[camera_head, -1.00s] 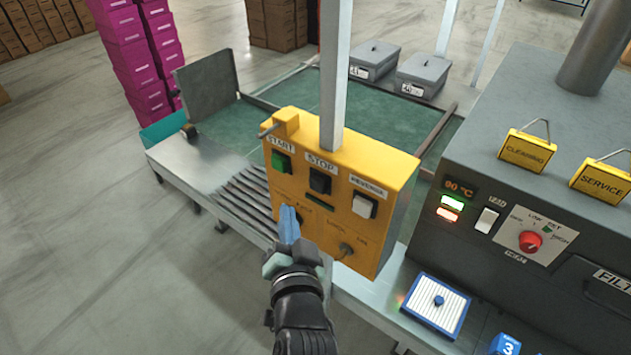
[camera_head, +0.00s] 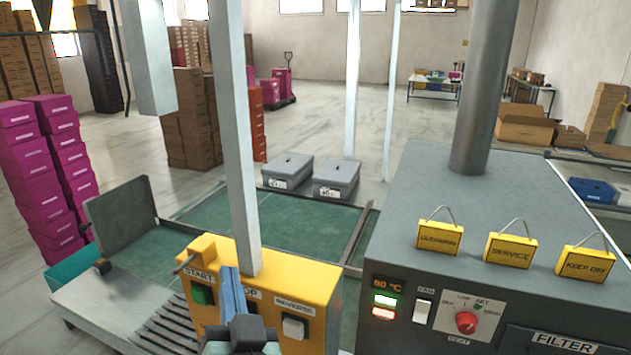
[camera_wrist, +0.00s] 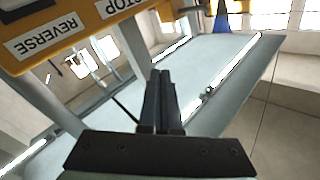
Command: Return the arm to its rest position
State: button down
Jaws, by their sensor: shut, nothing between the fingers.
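My gripper (camera_head: 232,292) is in the lower middle of the head view, in front of the yellow control box (camera_head: 268,285). Its blue fingers are closed together and empty, pointing up, and they cover part of the STOP label. The fingers also show shut in the wrist view (camera_wrist: 160,100), with nothing between them. The box carries a green START button (camera_head: 202,294) and a white REVERSE button (camera_head: 294,327); the STOP button is hidden behind my gripper. The wrist view shows the REVERSE and STOP labels at the top left. I cannot tell whether the fingers touch the box.
A grey post (camera_head: 238,150) rises from the box. The grey heater cabinet (camera_head: 485,230) with yellow tags stands at right. Two grey lidded bins (camera_head: 335,181) sit behind the green conveyor (camera_head: 225,218). Magenta boxes (camera_head: 35,175) are stacked at left.

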jog(key=s+d+r+t+h, duration=0.2)
jog(key=s+d+r+t, duration=0.1)
jog(key=r, duration=0.7)
jog(key=s+d+r+t+h+b, duration=0.1)
jog(key=s+d+r, duration=0.4)
jog(key=r, duration=0.6)
jog(key=s+d+r+n+t+h+b, duration=0.1)
jog(key=s+d+r+t+h, duration=0.2)
jog(key=r, duration=0.7)
jog(key=shift+s+d+r+t, duration=0.15)
jog(key=shift+s+d+t, duration=0.55)
jog(key=shift+s+t, duration=0.4)
jog(key=shift+w, duration=0.2)
